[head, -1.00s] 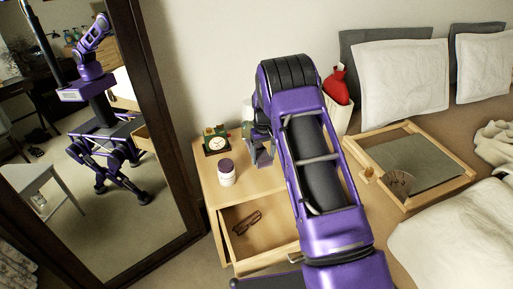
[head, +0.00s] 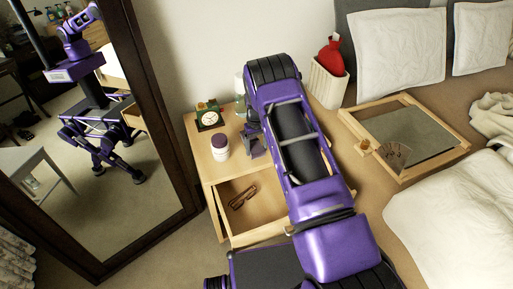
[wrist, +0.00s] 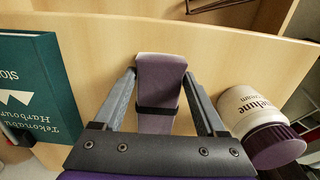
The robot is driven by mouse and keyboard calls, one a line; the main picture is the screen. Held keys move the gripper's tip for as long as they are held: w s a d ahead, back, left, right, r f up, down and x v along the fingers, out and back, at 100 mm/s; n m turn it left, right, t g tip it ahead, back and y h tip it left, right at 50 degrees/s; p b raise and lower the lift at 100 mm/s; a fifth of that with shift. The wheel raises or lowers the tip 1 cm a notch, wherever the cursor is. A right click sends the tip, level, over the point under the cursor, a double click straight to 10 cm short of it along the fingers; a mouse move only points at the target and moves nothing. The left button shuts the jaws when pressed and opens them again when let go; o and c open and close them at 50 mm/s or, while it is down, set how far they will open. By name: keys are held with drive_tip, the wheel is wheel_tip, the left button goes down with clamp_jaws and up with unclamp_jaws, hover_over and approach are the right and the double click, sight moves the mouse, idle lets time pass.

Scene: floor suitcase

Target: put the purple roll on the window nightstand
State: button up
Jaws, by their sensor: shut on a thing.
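The purple roll (wrist: 160,82), a muted purple piece with a dark band round it, is between the two fingers of my gripper (wrist: 159,76) in the wrist view. The gripper is shut on it. A light wooden nightstand (head: 197,134) is below; its top fills much of the wrist view. In the head view my gripper (head: 254,150) is over the nightstand top near its front edge, partly hidden by my arm. I cannot tell whether the roll touches the top.
A white jar with a purple lid (head: 220,148) stands close beside my gripper, and a small clock (head: 209,118) stands behind it. A green book (wrist: 38,85) is on the other side. The drawer (head: 233,213) is open with glasses (head: 242,197) inside. A mirror stands left, a bed right.

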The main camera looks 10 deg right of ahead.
drive_tip(key=o, duration=1.3)
wheel_tip(320, 180, up, 12)
drive_tip(key=shift+r+p, duration=0.1)
drive_tip(key=shift+p, duration=0.65)
